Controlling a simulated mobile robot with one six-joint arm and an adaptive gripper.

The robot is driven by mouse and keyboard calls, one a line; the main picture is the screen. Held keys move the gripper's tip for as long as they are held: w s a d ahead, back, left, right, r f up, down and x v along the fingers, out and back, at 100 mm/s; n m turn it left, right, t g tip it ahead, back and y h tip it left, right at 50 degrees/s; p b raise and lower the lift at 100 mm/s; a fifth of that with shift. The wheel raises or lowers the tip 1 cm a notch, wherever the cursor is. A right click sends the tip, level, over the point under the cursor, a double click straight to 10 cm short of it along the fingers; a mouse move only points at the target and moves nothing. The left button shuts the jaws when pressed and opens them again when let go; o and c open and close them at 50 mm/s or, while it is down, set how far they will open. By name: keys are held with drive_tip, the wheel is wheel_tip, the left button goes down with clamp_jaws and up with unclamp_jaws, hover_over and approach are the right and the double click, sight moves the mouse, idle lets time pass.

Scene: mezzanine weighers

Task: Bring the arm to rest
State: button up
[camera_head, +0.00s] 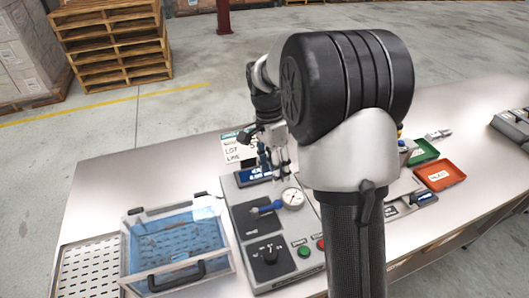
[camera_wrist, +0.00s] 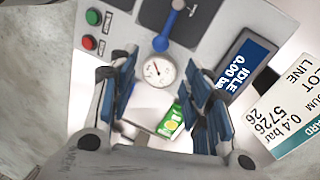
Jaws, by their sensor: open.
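My arm reaches over the bench (camera_head: 100,190) from the front right. My gripper (camera_head: 275,168) hangs above the back of a grey control panel (camera_head: 242,222). In the wrist view my gripper (camera_wrist: 163,78) has its blue-padded fingers spread apart, with nothing held between them. A round gauge (camera_wrist: 158,71) and a green-labelled item (camera_wrist: 172,120) show in the gap beyond the fingers. The gripper appears clear of the panel, though its exact height is hard to tell. My arm hides part of the bench.
The panel has a blue-handled lever (camera_head: 266,207), a black knob (camera_head: 270,255) and a display (camera_wrist: 234,72) reading IDLE 0.00 bar. A lot card (camera_head: 238,148) stands behind. A clear blue box (camera_head: 127,250) is left; red (camera_head: 440,187) and green trays (camera_head: 424,158) are right.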

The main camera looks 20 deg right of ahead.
drive_tip(key=shift+r, duration=0.1)
drive_tip(key=s+a+r+n+t, duration=0.4)
drive_tip(key=s+r+n, duration=0.4)
drive_tip(key=s+r, duration=0.35)
drive_tip(key=s+a+n+t, duration=0.2)
drive_tip(key=s+n, duration=0.6)
drive_tip(key=s, duration=0.4)
drive_tip(key=shift+s+a+f+t, duration=0.25)
drive_tip(key=shift+s+f+t, duration=0.05)
drive_tip(key=shift+f+t, duration=0.15)
drive_tip(key=shift+c, duration=0.2)
idle(0.3)
